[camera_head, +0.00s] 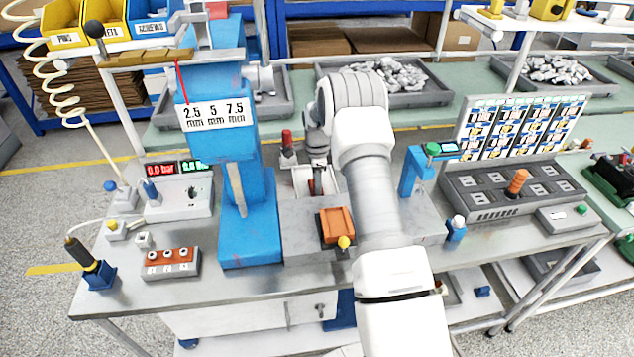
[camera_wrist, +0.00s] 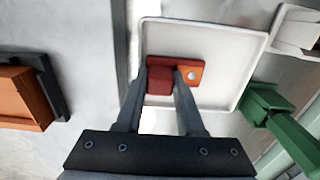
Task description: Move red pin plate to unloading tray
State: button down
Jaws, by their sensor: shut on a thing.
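My gripper (camera_wrist: 162,76) is shut on that red block, one finger on each side. The plate lies over the inside of a white square tray (camera_wrist: 228,48) with a low rim, taken as the unloading tray. I cannot tell whether the plate touches the tray floor.
An orange block (camera_head: 338,225) with a yellow knob stands in front of the tray. A blue press column (camera_head: 235,190) rises at the left. A blue stand (camera_head: 415,172) is at the right. In the wrist view a green part (camera_wrist: 268,103) lies just right of the tray.

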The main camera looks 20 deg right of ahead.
jog(key=shift+f, duration=0.1)
jog(key=c, duration=0.5)
grip_release()
jog(key=s+a+r+n+t, duration=0.1)
jog(key=s+a+r+n, duration=0.15)
jog(key=r, duration=0.95)
jog(key=s+a+r+n, duration=0.2)
jog(key=s+r, duration=0.2)
jog(key=r, duration=0.9)
jog(key=s+a+r+n+t, duration=0.1)
jog(key=s+a+r+n, duration=0.2)
jog(key=s, duration=0.4)
jog(key=s+a+r+n+t, duration=0.1)
jog(key=s+r+n, duration=0.3)
jog(key=s, duration=0.2)
jog(key=s+a+r+n+t, duration=0.1)
jog(key=s+a+r+n, duration=0.2)
jog(key=s, duration=0.4)
jog(key=s+n, duration=0.2)
jog(key=s, duration=0.1)
jog(key=s+f+n+t, duration=0.1)
jog(key=s, duration=0.3)
jog(key=s+a+f+n+b, duration=0.1)
jog(key=s+n, duration=0.1)
jog(key=s, duration=0.2)
jog(key=shift+f+n+t, duration=0.15)
jog(key=shift+n+t, duration=0.15)
jog(key=shift+n, duration=0.05)
